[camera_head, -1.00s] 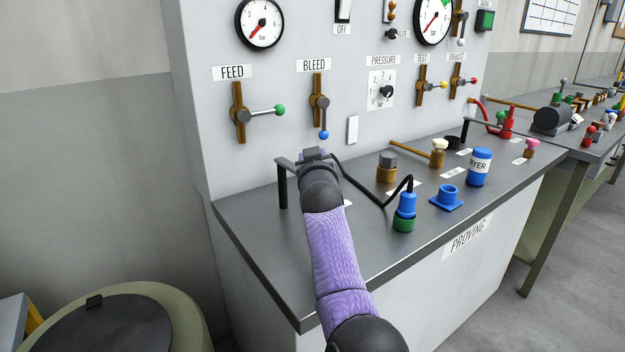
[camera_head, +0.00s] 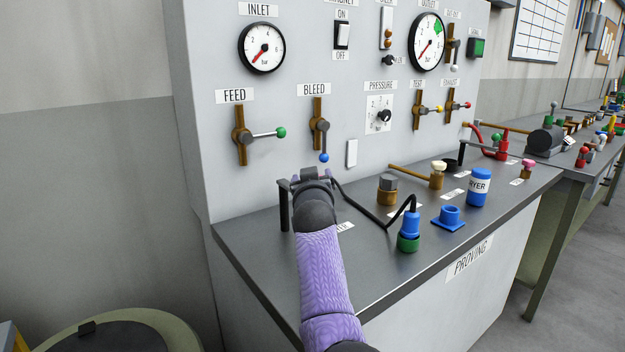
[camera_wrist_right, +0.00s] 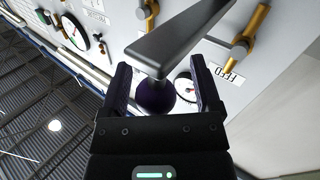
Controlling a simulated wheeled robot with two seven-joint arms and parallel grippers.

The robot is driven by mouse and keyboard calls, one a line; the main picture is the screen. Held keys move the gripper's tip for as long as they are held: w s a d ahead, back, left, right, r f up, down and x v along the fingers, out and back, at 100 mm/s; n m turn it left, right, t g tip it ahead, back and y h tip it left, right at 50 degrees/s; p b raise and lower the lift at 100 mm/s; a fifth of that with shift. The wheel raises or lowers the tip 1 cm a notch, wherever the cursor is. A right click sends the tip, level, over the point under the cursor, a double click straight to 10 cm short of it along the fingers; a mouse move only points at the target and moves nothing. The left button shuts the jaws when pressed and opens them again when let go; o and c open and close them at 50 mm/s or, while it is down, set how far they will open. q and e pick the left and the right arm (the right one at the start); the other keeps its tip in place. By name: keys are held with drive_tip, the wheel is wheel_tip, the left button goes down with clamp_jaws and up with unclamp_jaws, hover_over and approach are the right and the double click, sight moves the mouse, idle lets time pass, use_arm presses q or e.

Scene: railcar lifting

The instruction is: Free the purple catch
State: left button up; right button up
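In the right wrist view a dark purple ball knob (camera_wrist_right: 155,97) sits under the end of a dark grey bar (camera_wrist_right: 195,28), which I take for the purple catch. My right gripper (camera_wrist_right: 159,62) has its two fingers on either side of the knob, with a gap visible on both sides. It is open. In the head view my right gripper (camera_head: 312,175) is over the back left of the bench, beside a black post (camera_head: 284,207), below the BLEED valve. My wrist hides the knob there. My left gripper is in neither view.
The FEED valve (camera_head: 241,135) with its green-tipped handle and the BLEED valve (camera_head: 319,125) with its blue tip are on the panel just above. A black hose (camera_head: 365,203) runs right to a blue and green fitting (camera_head: 409,230). The bench front (camera_head: 385,275) is clear.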

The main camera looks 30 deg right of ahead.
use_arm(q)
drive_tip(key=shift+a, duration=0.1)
use_arm(e)
drive_tip(key=shift+s, duration=0.1)
drive_tip(key=shift+s+a+r+p, duration=0.15)
drive_tip(key=shift+s+p, duration=0.15)
drive_tip(key=shift+p, duration=0.2)
use_arm(q)
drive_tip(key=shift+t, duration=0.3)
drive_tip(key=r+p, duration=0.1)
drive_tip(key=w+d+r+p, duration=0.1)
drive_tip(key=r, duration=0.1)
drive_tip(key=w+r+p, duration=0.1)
drive_tip(key=p, duration=0.1)
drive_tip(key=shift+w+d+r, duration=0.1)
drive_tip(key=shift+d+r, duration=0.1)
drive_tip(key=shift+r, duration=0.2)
use_arm(e)
drive_tip(key=v, duration=0.9)
drive_tip(key=shift+f, duration=0.2)
drive_tip(key=shift+a, duration=0.1)
